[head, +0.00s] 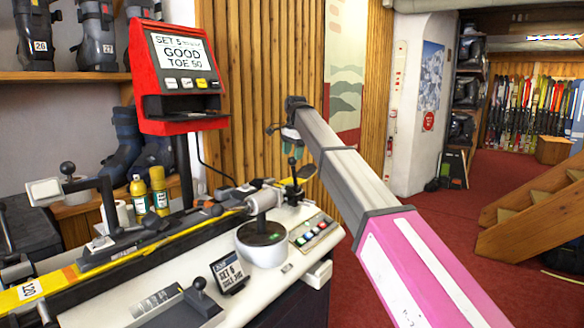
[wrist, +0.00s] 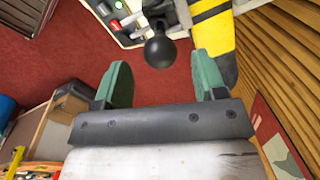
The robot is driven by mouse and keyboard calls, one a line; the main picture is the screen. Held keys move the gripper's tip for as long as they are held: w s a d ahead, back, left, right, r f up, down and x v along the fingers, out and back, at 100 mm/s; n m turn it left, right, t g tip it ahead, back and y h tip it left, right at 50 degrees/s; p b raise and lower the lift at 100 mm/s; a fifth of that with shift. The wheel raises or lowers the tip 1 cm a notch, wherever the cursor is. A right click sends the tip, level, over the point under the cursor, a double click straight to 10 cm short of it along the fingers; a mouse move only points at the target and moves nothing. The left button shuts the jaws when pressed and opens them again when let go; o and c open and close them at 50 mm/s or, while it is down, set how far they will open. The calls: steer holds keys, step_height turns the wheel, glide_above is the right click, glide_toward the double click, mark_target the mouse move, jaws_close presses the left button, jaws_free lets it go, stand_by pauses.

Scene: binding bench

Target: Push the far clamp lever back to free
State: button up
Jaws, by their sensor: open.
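The far clamp lever, a dark stem with a black ball knob (head: 292,160), stands near the far end of the bench, by the ski's tip. In the wrist view its black knob (wrist: 160,52) shows at the gap between my gripper's green fingers, with space on both sides. My gripper (head: 289,143) is open, just above the knob in the head view. In the wrist view my gripper (wrist: 163,66) holds nothing, and I cannot tell how far the knob reaches between the fingers. The yellow and black ski (wrist: 215,35) passes right of the knob.
A red display unit (head: 178,80) reads "GOOD TOE 50". A small screen (head: 228,274) and a button panel (head: 314,231) are on the bench (head: 275,290). Another black-knobbed lever (head: 199,285) stands at the front. Wooden stairs (head: 540,215) and open red carpet lie right.

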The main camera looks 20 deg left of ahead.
mark_target(294, 164)
steer(key=shift+w+a+f, duration=0.1)
steer(key=shift+a+f, duration=0.05)
steer(key=shift+f, duration=1.35)
steer(key=shift+w+a+f, duration=0.1)
steer(key=shift+f, duration=1.35)
jaws_close()
steer(key=shift+w+d+r, duration=0.15)
steer(key=shift+w+r, duration=0.05)
steer(key=shift+w, duration=0.55)
jaws_free()
steer(key=r, duration=0.7)
steer(key=d+r, duration=0.1)
steer(key=r, duration=0.2)
steer(key=shift+s+r, duration=0.35)
